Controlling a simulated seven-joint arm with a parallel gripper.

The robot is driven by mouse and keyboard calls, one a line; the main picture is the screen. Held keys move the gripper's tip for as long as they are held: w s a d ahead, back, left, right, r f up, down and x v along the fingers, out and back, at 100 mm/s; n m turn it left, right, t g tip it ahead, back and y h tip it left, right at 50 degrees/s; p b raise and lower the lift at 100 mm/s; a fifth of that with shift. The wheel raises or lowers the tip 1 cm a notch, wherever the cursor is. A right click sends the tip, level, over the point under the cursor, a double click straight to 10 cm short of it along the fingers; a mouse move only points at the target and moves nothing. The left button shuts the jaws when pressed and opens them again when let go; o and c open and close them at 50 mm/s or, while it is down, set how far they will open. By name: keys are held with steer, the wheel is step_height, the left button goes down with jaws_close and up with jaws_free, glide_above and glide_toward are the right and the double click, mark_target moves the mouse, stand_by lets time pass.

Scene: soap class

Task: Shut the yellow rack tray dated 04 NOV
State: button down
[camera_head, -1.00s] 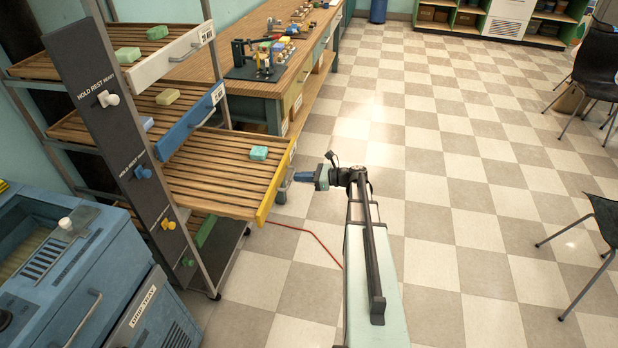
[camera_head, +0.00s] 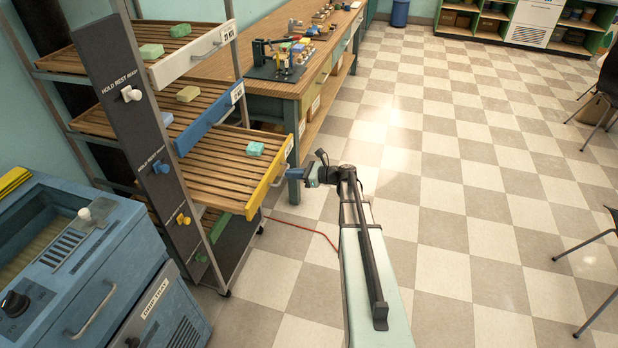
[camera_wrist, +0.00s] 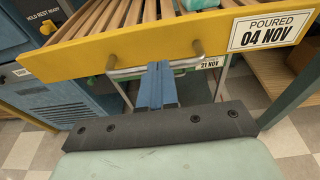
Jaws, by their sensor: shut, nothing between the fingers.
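The yellow-fronted rack tray (camera_head: 268,188) with wooden slats sticks out of the rack, well beyond the blue-fronted tray above it. A mint-green soap bar (camera_head: 255,148) lies on it. In the wrist view its yellow front (camera_wrist: 150,52) carries the label "POURED 04 NOV" (camera_wrist: 274,30) and a silver bar handle (camera_wrist: 128,72). My gripper (camera_head: 302,174) is at the front of this tray. In the wrist view its blue fingers (camera_wrist: 157,70) are shut and empty, overlapping the middle of the handle; whether they touch the front is hard to tell.
A yellow knob (camera_head: 183,219) sits on the dark "HOLD REST READY" panel (camera_head: 150,150). The blue-fronted tray (camera_head: 210,120) and white-fronted tray (camera_head: 190,55) are above. A workbench (camera_head: 300,95) stands behind. A blue machine (camera_head: 75,260) is at left.

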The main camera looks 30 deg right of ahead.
mark_target(242, 163)
steer(key=r+x, duration=0.1)
steer(key=x, duration=0.5)
steer(key=r+x, duration=0.1)
steer(key=x, duration=0.5)
steer(key=w+r+x, duration=0.1)
steer(key=r+x, duration=0.1)
steer(key=x, duration=0.5)
steer(key=shift+a, duration=0.15)
steer(key=shift+w+a, duration=0.2)
steer(key=shift+a, duration=0.05)
steer(key=shift+w+a+r, duration=0.1)
steer(key=shift+w+r, duration=0.05)
steer(key=v, duration=1.5)
steer(key=shift+f, duration=0.3)
